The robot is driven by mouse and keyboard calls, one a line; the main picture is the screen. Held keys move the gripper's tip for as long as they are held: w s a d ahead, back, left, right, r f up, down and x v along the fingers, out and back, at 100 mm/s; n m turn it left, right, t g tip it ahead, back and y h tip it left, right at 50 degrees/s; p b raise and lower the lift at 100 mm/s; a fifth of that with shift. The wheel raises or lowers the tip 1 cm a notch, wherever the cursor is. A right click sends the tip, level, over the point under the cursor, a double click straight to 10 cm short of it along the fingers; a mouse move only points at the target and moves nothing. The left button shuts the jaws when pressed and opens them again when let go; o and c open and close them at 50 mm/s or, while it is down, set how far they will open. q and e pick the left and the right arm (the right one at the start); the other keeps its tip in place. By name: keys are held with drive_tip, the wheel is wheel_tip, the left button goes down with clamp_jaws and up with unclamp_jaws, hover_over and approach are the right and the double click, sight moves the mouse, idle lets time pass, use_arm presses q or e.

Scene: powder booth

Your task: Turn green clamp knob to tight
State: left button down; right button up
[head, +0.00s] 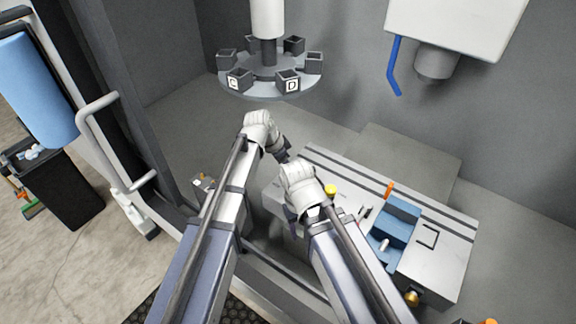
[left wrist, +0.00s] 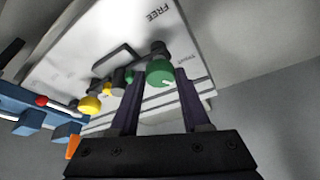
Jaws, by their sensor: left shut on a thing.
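The green clamp knob (left wrist: 160,71) sits between the two dark fingers of my left gripper (left wrist: 158,84) in the left wrist view. A small white mark shows on its face. The white panel (left wrist: 150,32) beside it reads FREE, and a second, fainter word near the knob looks like TIGHT. In the head view my left gripper (head: 283,156) is at the far left corner of the workbench, and the knob is hidden there. My right gripper (head: 291,214) points down at the bench's left side, mostly hidden by its own wrist; its jaws cannot be made out.
A round carousel (head: 262,90) with several lettered dark cups hangs behind my arms. A blue bent handle (head: 394,66) hangs at upper right.

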use_arm(q)
drive_tip(key=shift+c, duration=1.9)
unclamp_jaws()
drive_tip(key=shift+r, duration=0.1)
drive_tip(key=p+v, duration=0.7)
drive_tip(key=shift+r, duration=0.25)
drive_tip(key=shift+s+a, duration=0.1)
drive_tip(key=s+a+f+n+y+b, duration=0.2)
drive_tip(key=s+f+n+b, duration=0.1)
drive_tip(key=s, duration=0.4)
drive_tip(key=s+a+f+n+g+y+b, duration=0.1)
drive_tip(key=s+a+f+n+b, duration=0.1)
drive_tip(key=s, duration=0.5)
drive_tip(key=s+a+f+n+g+y+b, duration=0.1)
drive_tip(key=s+a+f+n+y+b, duration=0.1)
drive_tip(key=s, duration=0.5)
wheel_tip(320, 180, down, 4)
drive_tip(key=shift+r+n+y+b, duration=0.3)
drive_tip(key=shift+n+b, duration=0.6)
drive_tip(key=shift+n, duration=0.2)
